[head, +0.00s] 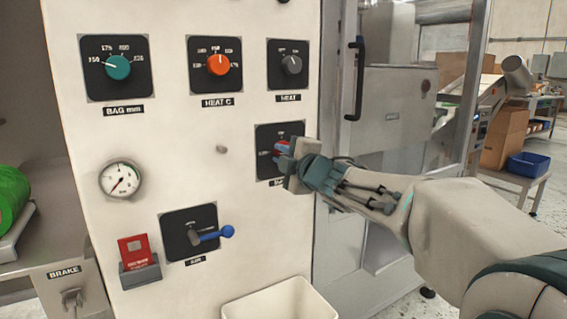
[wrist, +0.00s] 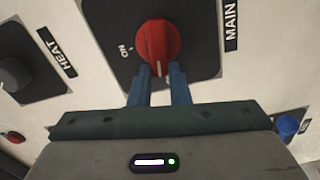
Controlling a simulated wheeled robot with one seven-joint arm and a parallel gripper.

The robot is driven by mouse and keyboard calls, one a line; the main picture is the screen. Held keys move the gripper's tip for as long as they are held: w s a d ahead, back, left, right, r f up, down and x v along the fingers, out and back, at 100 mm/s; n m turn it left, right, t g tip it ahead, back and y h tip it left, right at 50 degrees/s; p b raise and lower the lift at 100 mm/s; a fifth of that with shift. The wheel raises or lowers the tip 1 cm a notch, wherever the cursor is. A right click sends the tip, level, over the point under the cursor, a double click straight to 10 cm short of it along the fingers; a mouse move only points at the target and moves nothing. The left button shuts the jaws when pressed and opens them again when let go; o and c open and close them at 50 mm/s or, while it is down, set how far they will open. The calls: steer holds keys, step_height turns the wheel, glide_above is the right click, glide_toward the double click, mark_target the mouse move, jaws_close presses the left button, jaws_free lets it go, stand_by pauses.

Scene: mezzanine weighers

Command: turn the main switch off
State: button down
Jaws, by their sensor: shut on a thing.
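The main switch is a red knob (wrist: 157,40) on a black plate, beside a MAIN label (wrist: 232,24). A white line on the knob lies at the end nearest my gripper, away from the ON mark (wrist: 124,50). My gripper (wrist: 160,80) has its two blue fingers shut on the knob's near end, one on each side. In the head view my gripper (head: 278,156) reaches the switch plate from the right and covers much of the knob (head: 283,142) and the label below it.
The white panel also carries the teal BAG knob (head: 118,67), orange HEAT C knob (head: 219,64), grey HEAT knob (head: 292,64), a gauge (head: 121,179) and a blue-handled AIR lever (head: 212,235). A pale bin (head: 281,303) stands below. A glazed door with a black handle (head: 356,80) is at right.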

steer(key=shift+f+n+b, duration=0.3)
steer(key=shift+n+b, duration=0.35)
steer(key=shift+n, duration=0.45)
steer(key=c, duration=1.4)
jaws_free()
steer(key=shift+o, duration=0.2)
steer(key=p+v, duration=0.3)
steer(key=v, duration=1.1)
